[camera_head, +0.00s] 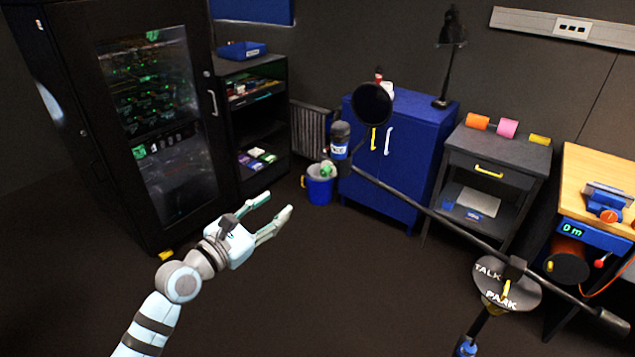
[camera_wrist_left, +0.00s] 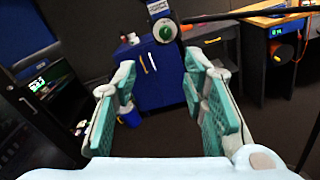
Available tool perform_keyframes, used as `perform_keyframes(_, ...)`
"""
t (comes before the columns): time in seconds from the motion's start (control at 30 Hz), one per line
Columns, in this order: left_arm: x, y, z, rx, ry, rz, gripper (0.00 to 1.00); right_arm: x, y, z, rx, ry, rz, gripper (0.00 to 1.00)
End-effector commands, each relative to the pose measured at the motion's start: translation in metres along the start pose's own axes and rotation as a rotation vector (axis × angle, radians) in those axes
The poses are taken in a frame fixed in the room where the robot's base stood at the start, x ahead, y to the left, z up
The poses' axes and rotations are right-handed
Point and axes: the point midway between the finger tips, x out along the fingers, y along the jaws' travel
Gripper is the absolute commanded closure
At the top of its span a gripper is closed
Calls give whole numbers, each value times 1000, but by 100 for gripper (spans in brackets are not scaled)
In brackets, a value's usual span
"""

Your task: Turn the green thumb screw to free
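My left gripper (camera_head: 279,203) is open and empty, left of and apart from the boom. Its spread fingers (camera_wrist_left: 160,68) show in the left wrist view with nothing between them. My right gripper is not in view.
A black glass-door cabinet (camera_head: 75,130) stands left. A blue cabinet (camera_head: 400,170) and blue bucket (camera_head: 319,188) stand behind the boom. A grey side table (camera_head: 500,145) and a wooden-topped bench (camera_head: 590,165) stand right.

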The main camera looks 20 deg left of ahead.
Motion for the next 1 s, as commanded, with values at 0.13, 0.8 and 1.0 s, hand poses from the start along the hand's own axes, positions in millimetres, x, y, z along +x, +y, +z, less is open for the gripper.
perform_keyframes(0.13,20,-6,2,-42,-10,-10,60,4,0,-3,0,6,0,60)
perform_keyframes(0.8,150,-7,1,-34,-3,-10,60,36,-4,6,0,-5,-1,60)
perform_keyframes(1.0,150,-6,1,-34,-2,-9,60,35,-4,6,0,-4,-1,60)
